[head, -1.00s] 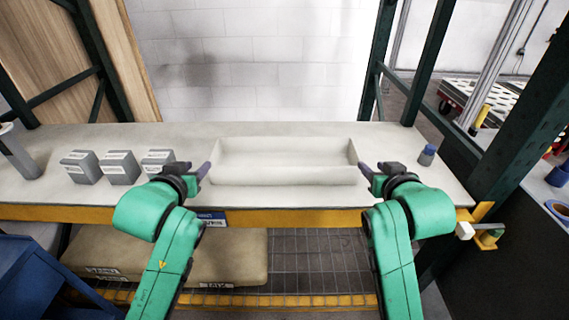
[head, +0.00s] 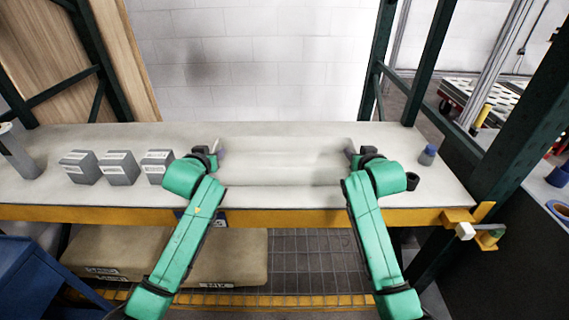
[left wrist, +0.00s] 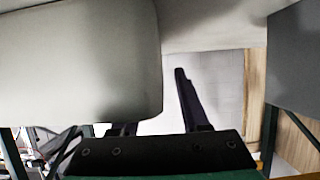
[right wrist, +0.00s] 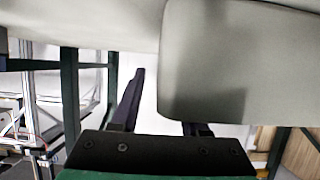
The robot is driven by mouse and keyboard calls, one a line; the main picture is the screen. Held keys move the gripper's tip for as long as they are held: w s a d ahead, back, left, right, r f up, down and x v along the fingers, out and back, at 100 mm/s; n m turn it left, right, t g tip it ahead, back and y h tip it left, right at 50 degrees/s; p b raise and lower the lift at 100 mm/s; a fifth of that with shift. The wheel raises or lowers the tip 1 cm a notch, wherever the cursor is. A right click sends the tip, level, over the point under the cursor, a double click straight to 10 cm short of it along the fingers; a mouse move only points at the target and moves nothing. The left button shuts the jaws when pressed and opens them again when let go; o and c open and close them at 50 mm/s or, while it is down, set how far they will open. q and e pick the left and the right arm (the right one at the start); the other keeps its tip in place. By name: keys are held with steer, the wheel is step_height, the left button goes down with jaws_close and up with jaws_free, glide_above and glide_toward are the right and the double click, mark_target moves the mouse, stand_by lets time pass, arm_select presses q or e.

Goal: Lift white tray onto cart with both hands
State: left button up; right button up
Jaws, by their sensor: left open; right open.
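The white tray (head: 282,172) is a long, shallow, pale box on the shelf top, blurred in the head view. My left gripper (head: 213,150) is open at its left end and my right gripper (head: 352,153) is open at its right end. In the left wrist view the tray's end (left wrist: 80,65) covers most of one finger, while the other finger stands clear beside it. The right wrist view shows the same at the other end (right wrist: 235,65). I cannot tell whether the fingers touch the tray. No cart is clearly identifiable.
Several grey boxes (head: 120,167) stand left of the tray, close to my left arm. A blue-capped bottle (head: 427,155) and a small dark cup (head: 412,181) are to the right. Dark green posts (head: 432,60) frame the shelf. A brown package (head: 225,262) lies below.

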arm_select(q)
jaws_close()
arm_select(e)
jaws_close()
steer(key=shift+r, duration=0.1)
stand_by(1.0)
